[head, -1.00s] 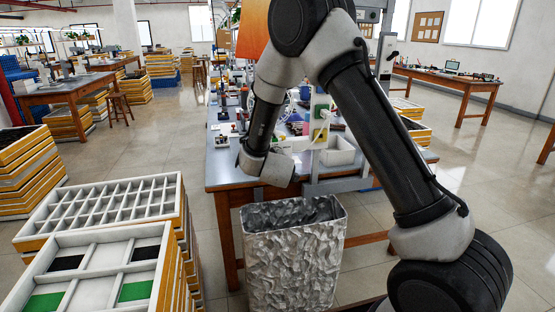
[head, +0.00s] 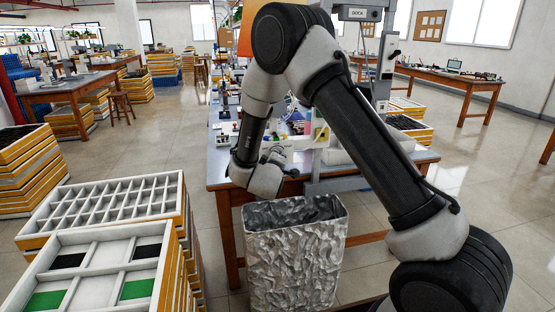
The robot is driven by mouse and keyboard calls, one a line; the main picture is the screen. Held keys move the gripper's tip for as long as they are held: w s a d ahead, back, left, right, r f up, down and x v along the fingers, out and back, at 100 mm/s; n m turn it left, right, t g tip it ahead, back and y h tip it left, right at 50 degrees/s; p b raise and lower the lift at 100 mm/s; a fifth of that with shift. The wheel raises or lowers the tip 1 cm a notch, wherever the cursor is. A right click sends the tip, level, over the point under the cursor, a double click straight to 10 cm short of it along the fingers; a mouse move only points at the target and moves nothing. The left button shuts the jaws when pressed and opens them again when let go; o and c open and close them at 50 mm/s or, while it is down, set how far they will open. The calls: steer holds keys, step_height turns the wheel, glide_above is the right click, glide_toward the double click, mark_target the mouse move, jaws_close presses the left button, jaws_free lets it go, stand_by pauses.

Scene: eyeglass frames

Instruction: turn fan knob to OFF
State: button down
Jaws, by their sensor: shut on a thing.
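My arm reaches over the front of the workbench (head: 222,172), with its grey wrist (head: 265,178) above the bench's front edge. The wrist hides my gripper's fingers, so I cannot see what is between them. A round, pale, fan-like shape (head: 291,106) shows in part behind my arm. I cannot make out a fan knob or its setting. A small panel with yellow and green parts (head: 320,134) stands right of the wrist, by a grey upright.
A crumpled-metal bin (head: 293,262) stands in front of the bench below the wrist. Stacked trays (head: 108,212) fill the lower left. A white bin (head: 338,157) sits at the bench's right front. Small items crowd the bench behind the arm.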

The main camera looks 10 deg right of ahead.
steer(key=shift+a, duration=0.1)
steer(key=c, duration=1.5)
jaws_free()
steer(key=v, duration=1.2)
